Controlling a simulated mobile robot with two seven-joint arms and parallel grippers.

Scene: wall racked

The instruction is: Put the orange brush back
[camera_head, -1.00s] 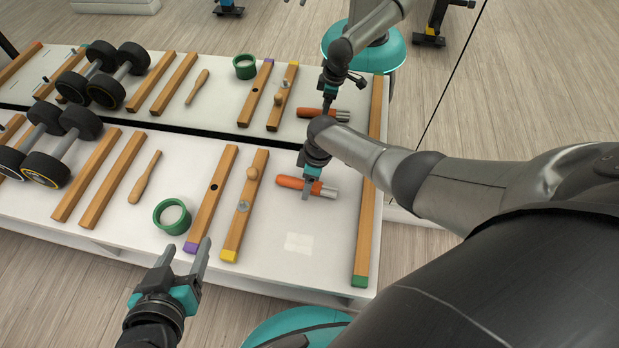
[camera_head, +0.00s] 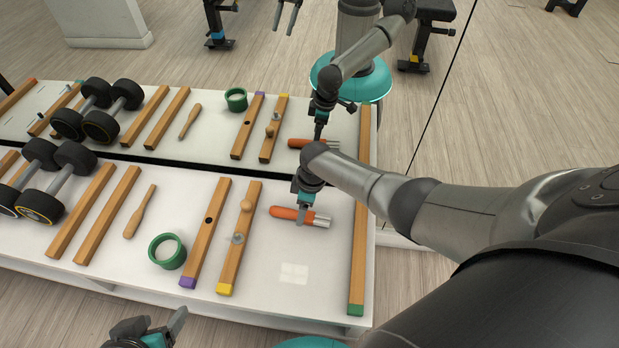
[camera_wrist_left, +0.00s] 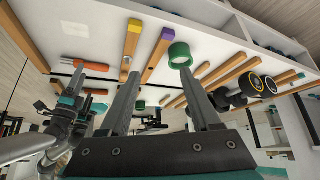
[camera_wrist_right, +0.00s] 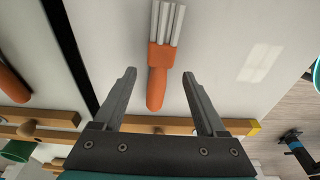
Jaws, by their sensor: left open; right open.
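The orange brush (camera_head: 284,213) lies on the white board between the yellow-ended strip and the green-ended strip. It has an orange handle and pale prongs or bristles pointing right. My right gripper (camera_head: 303,219) is over it. In the right wrist view the brush (camera_wrist_right: 158,88) lies between the two spread fingers of my right gripper (camera_wrist_right: 158,73), with its pale end pointing away. Contact with the board or brush cannot be told. My left gripper (camera_wrist_left: 160,92) is open and empty; in the head view only part of it shows at the bottom edge.
The yellow-ended strip (camera_head: 231,262) carries pegs; the purple-ended strip (camera_head: 196,255) has a dark hole. The green-ended strip (camera_head: 357,270) is at right. A green cup (camera_head: 167,252), a wooden stick (camera_head: 139,212) and dumbbells (camera_head: 66,180) are at left. A mirror repeats them behind.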

